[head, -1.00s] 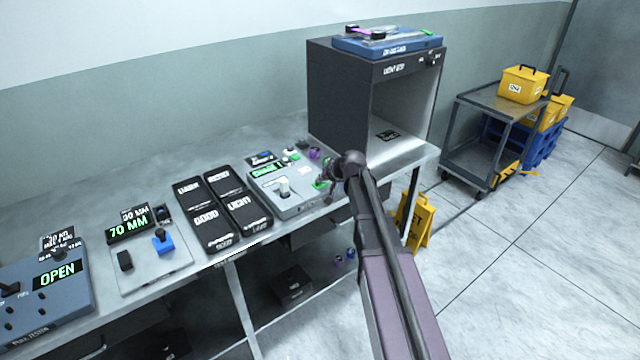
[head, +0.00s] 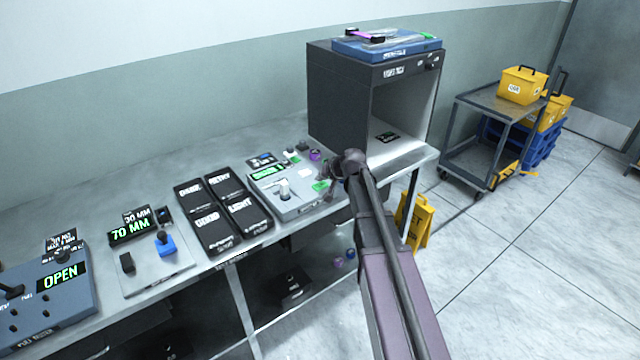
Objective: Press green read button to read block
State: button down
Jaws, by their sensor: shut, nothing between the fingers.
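The reader (head: 296,207) is a light grey box on the bench, with a lit green display (head: 268,172) at its back left. A pale upright piece (head: 283,189) stands on its top; I cannot tell whether it is a block or a fixture. The green button (head: 320,186) is at the reader's right side. My gripper (head: 326,177) is shut and empty, just above and beside the green button. Contact between fingertips and button is too small to tell. My wrist hides the area just right of it.
Black bins (head: 222,208) stand left of the reader. A gauge (head: 155,262) reading 70 MM and a blue tester (head: 45,295) reading OPEN sit further left. A dark light booth (head: 340,105) stands behind my wrist. A cart (head: 490,130) is at the right.

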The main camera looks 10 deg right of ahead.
aim_at(321, 185)
dwell(0.3)
notch_tip(321, 185, up, 5)
jog(key=p, duration=0.5)
dwell(0.9)
jog(key=s+f+n+g+h, duration=0.1)
jog(key=s+g, duration=0.3)
jog(key=s, duration=1.1)
jog(key=s+f+n+g+h, duration=0.1)
jog(key=s+f+g+h, duration=0.2)
jog(key=s, duration=1.2)
jog(key=shift+s+f+n+g+h, duration=0.25)
jog(key=shift+f+n+g+h, duration=0.15)
jog(key=shift+f, duration=0.45)
jog(key=shift+a, duration=0.1)
